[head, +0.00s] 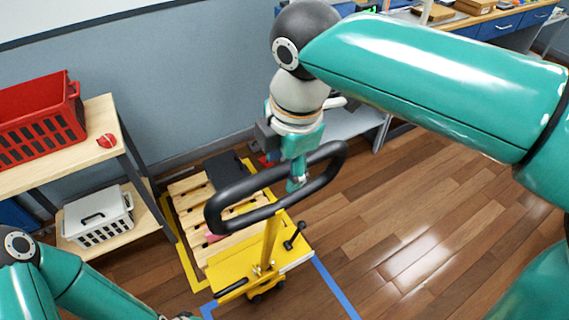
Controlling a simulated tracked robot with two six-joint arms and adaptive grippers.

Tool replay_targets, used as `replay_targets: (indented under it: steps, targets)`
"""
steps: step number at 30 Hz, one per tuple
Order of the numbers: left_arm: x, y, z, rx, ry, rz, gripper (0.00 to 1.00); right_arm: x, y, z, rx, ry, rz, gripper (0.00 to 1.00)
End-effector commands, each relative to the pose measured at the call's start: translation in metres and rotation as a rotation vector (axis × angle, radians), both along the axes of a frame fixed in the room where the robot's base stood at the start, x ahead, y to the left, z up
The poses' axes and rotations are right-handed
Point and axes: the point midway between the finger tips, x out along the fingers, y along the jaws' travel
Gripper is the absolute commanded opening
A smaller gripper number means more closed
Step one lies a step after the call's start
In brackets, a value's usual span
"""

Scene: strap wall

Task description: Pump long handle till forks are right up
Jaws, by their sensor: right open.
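The long handle ends in a black loop (232,219) and rises on a yellow shaft (270,238) from a yellow pallet truck (243,273). The loop leans toward me, over the truck. My right gripper (296,184) points down at the right part of the loop, jaws open, with its fingertips showing inside the loop opening. I cannot tell whether it touches the bar. The forks are hidden at the wooden pallet (190,188), so their height cannot be told. My left arm is at the lower left; its gripper is out of view.
A black box (226,165) sits on the pallet. A wooden shelf (100,125) at left holds a red crate (38,118) and a white basket (98,216). Blue tape (335,287) marks the floor. The wood floor (420,220) at right is clear.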

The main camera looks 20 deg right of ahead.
Motion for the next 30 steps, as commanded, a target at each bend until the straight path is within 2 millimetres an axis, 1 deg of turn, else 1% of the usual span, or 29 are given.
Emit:
replay_targets:
  steps: [8,9,17,18,19,26,30]
  targets:
    - [0.0000,0.0000,-0.0001,0.000,0.000,0.000,0.40,0.0004,0.0001,-0.0022,0.000,0.000,0.000,0.54]
    - [0.0000,0.0000,-0.0001,0.000,0.000,0.000,0.40,0.0004,0.0001,-0.0022,0.000,0.000,0.000,0.52]
    - [0.0000,0.0000,-0.0001,0.000,0.000,0.000,0.40,0.0004,0.0001,-0.0020,0.000,0.000,0.000,0.09]
    - [0.0000,0.0000,-0.0001,0.000,0.000,0.000,0.40,0.0004,0.0001,-0.0020,0.000,0.000,0.000,0.02]
    - [0.0000,0.0000,-0.0001,0.000,0.000,0.000,0.40,0.0004,0.0001,-0.0020,0.000,0.000,0.000,0.00]
    - [0.0000,0.0000,-0.0002,0.000,0.000,0.000,0.40,0.0004,0.0001,-0.0018,0.000,-0.001,0.001,0.00]
    - [0.0001,0.0000,-0.0035,0.000,0.000,0.000,0.40,-0.0010,0.0007,-0.0038,0.001,-0.005,0.004,0.00]
